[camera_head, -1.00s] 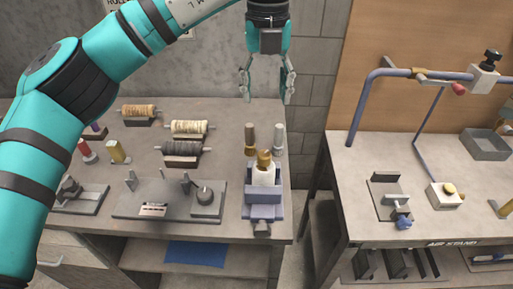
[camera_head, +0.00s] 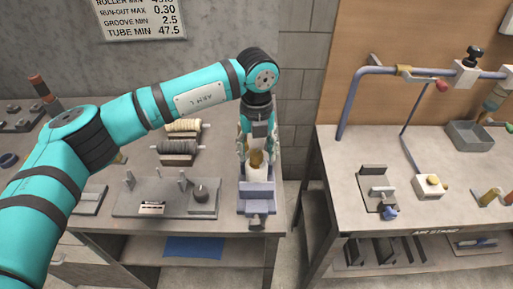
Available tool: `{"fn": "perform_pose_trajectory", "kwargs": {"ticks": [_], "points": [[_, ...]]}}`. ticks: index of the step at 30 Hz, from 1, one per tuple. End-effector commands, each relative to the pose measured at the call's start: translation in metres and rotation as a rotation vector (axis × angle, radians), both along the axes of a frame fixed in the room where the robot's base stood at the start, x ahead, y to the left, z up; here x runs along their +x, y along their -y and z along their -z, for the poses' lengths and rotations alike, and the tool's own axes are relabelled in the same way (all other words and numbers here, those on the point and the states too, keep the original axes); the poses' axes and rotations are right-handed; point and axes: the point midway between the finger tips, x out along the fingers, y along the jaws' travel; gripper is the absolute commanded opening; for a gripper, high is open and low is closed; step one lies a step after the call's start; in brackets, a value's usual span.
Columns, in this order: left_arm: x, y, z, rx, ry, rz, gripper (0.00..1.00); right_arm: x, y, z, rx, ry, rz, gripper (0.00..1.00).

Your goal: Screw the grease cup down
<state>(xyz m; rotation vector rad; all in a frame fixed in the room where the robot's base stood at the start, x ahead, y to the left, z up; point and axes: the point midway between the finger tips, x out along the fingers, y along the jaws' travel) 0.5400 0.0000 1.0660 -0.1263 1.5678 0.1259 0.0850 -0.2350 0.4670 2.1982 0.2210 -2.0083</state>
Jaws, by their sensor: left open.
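The brass grease cup (camera_head: 256,159) stands upright on top of a white block (camera_head: 257,174). The block sits in a blue-grey vise-like holder (camera_head: 257,197) near the front right of the left bench. My left gripper (camera_head: 257,153) points straight down over the cup and is open. One finger shows to the left of the cup and one to the right, apart from it as far as I can see. The palm hides some of the cup's upper part. My right gripper is not in view.
A grey fixture plate (camera_head: 165,197) with posts and a dark knob stands left of the holder. A gap separates this bench from the right bench (camera_head: 345,165), which carries a blue pipe frame (camera_head: 347,105).

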Motion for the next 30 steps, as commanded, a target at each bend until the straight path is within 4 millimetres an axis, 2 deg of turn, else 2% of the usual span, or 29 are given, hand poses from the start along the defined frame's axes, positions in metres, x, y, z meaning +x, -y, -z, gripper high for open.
{"fn": "perform_pose_trajectory", "kwargs": {"ticks": [4, 12, 24, 30], "points": [[0.0000, -0.0002, 0.0083, 0.000, 0.000, 0.000, 0.55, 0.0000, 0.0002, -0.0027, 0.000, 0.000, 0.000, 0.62], [0.0001, -0.0003, 0.0099, 0.000, 0.001, 0.000, 0.55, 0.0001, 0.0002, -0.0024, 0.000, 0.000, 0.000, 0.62], [0.0001, -0.0002, 0.0094, 0.000, 0.001, 0.000, 0.02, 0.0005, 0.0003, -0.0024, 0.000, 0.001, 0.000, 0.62], [0.0002, -0.0002, 0.0099, 0.000, 0.001, 0.009, 0.00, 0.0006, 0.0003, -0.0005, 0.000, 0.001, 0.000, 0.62]]}}
